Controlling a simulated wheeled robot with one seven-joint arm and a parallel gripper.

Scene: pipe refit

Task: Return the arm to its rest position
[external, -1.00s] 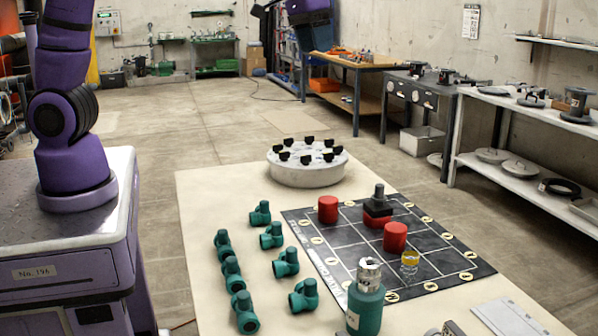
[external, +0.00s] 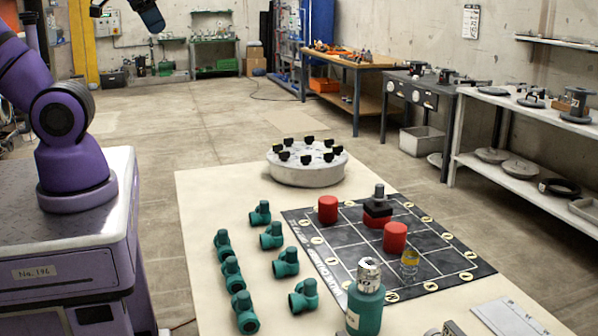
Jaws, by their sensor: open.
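My purple arm (external: 65,120) stands on its base at the left and leans up and left out of the picture. A dark part of the arm's far end (external: 148,14) dips in at the top edge, with a smaller dark piece (external: 97,8) to its left. Both are high above the floor and away from the table. The jaws cannot be made out in this view, and most of the upper arm is cut off by the frame. Nothing is seen carried by the arm.
The cream table (external: 205,190) holds several green pipe fittings (external: 286,263), a round grey holder (external: 306,172), and a black grid mat (external: 345,262) with red cylinders (external: 395,237). Floor behind is open.

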